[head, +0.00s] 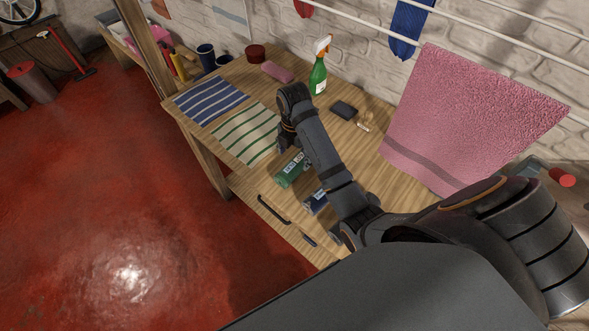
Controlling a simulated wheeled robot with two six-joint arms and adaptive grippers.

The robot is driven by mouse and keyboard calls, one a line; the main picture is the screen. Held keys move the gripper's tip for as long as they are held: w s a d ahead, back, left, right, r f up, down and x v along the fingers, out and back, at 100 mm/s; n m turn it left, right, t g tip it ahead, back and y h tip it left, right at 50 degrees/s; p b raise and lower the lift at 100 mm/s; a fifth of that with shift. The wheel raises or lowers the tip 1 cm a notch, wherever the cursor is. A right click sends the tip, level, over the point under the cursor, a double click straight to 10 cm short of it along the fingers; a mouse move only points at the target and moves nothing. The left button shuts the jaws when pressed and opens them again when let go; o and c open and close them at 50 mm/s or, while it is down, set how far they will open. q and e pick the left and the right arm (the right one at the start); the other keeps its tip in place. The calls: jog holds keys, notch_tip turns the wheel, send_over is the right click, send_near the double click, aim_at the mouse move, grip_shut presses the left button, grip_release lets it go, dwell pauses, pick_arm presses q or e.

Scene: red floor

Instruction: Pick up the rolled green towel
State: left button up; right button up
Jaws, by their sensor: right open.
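A green roll-like item (290,170) with a pale label lies on the wooden table, partly covered by my right arm. It looks like the rolled green towel, though its rolled shape is hard to make out. My right arm reaches in from the right and bends down at its far end. My right gripper (285,143) is there, small and dark, just above and beyond the green item in the picture. It is open, appears empty and apart from the green item, and is partly hidden by the arm. My left gripper is not in view.
On the wooden table (232,77) lie a blue-striped cloth (211,100), a green-striped cloth (247,134) and a dark blue labelled item (316,202). A spray bottle (318,76), a pink item (277,71) and a dark block (343,110) are farther back. A pink towel (465,120) hangs at right.

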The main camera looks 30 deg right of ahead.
aim_at(295, 162)
jog(key=f, duration=0.1)
jog(key=f+b, duration=0.2)
jog(key=shift+s+f, duration=0.25)
jog(key=shift+f, duration=0.35)
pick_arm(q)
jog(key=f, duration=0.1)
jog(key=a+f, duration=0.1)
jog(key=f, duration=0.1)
pick_arm(e)
jog(key=shift+w+r, duration=0.1)
jog(key=shift+r, duration=0.1)
jog(key=c, duration=1.3)
